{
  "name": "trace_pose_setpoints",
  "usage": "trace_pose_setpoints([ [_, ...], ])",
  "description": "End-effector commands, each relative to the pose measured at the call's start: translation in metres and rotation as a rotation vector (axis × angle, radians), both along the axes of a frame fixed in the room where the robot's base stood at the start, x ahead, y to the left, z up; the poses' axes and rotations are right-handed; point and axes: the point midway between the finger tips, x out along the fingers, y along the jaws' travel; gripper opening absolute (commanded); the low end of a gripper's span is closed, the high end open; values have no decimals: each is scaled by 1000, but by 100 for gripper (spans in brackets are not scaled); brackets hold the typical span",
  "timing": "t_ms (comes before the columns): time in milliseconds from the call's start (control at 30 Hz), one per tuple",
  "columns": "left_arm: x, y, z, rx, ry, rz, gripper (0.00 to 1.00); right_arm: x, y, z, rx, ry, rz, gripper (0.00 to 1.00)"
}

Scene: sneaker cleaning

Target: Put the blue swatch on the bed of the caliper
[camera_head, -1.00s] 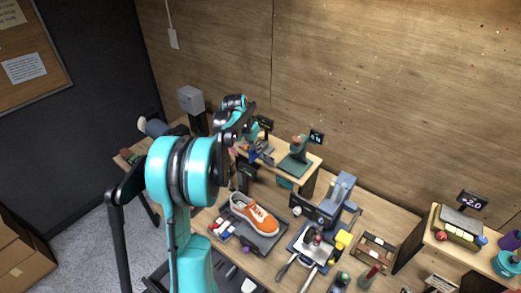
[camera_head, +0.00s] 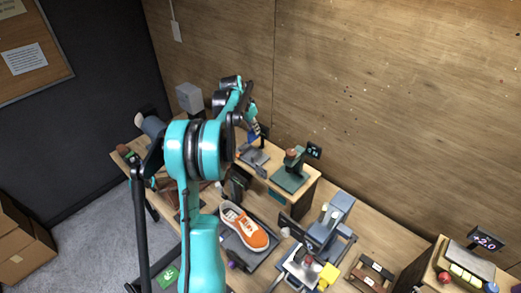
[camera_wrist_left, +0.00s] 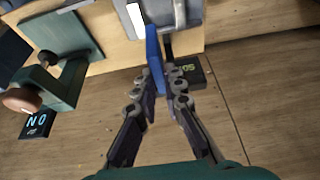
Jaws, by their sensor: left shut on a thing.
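The blue swatch (camera_head: 253,136) is gripped by my left gripper (camera_head: 250,127) above the raised wooden shelf. In the left wrist view the swatch is a blue strip (camera_wrist_left: 152,45) running out from between my left fingers (camera_wrist_left: 164,78). A grey-bedded device on the shelf, apparently the caliper (camera_head: 256,158), is just below the swatch. In the wrist view its small dark display (camera_wrist_left: 187,75) is right beside the fingers. I cannot tell whether the swatch touches the bed. My right gripper is not visible.
A green press with a brown knob (camera_head: 291,175) stands on the same shelf to the right. An orange sneaker (camera_head: 247,229) rests on a dark tray below. A blue-grey machine (camera_head: 330,222) stands right of it. The wooden wall is close behind.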

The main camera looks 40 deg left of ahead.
Motion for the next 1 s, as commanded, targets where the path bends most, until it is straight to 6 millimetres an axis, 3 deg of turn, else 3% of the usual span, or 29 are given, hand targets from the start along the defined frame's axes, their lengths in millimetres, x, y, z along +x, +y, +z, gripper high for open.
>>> trace_pose_setpoints([
  [200, 0, 0, -41, 0, 0, 0, 0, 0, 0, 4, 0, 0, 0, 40],
  [600, 0, 0, -86, 0, 0, 0, 0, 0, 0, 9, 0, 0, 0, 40],
  [1000, 0, 0, -95, 0, 0, 0, 0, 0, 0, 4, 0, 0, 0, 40],
])
